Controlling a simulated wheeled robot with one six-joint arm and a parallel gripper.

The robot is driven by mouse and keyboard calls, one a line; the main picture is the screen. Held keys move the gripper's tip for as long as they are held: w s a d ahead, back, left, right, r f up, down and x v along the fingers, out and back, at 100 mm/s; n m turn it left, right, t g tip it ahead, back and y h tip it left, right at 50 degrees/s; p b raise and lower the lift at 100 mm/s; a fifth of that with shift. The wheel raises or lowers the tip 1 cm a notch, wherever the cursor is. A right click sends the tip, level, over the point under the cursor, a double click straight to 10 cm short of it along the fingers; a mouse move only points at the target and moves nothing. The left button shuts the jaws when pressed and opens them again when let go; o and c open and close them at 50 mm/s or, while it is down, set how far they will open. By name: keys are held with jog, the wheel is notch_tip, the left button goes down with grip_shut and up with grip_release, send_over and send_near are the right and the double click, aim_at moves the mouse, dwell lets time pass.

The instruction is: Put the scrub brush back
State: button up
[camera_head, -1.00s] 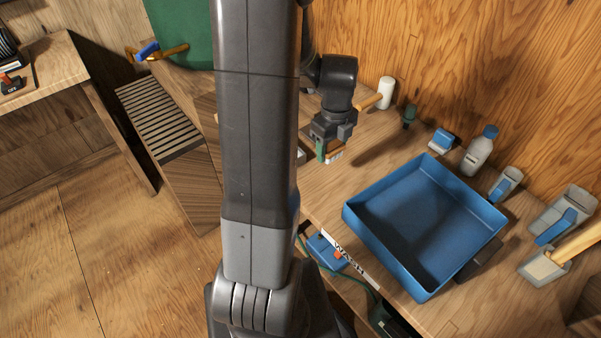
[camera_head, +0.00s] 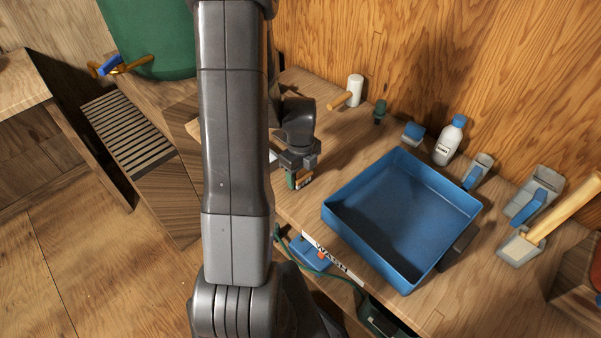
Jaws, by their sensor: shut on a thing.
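My gripper (camera_head: 297,163) is at the left of the wash bench, pointing down. It is shut on a small block with a green side and a tan and dark side, which I take to be the scrub brush (camera_head: 292,180). The jaws hide its upper part. It is near the bench's front edge, left of the blue tray (camera_head: 448,254) and outside it. I cannot tell whether its underside touches the bench. My arm hides part of the bench to the left.
Along the back stand a white-headed mallet (camera_head: 354,92), a dark green item (camera_head: 380,112), a blue-topped block (camera_head: 413,133) and a bottle (camera_head: 449,143). Grey holders (camera_head: 534,197) stand at the right, one with a wooden handle (camera_head: 567,208). A WASH label (camera_head: 333,260) marks the front edge.

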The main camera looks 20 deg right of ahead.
jog(key=shift+f, duration=0.2)
jog(key=o, duration=1)
jog(key=shift+r, duration=0.1)
jog(key=shift+c, duration=0.2)
notch_tip(320, 180, up, 12)
jog(key=shift+r+p, duration=0.15)
jog(key=shift+p, duration=0.15)
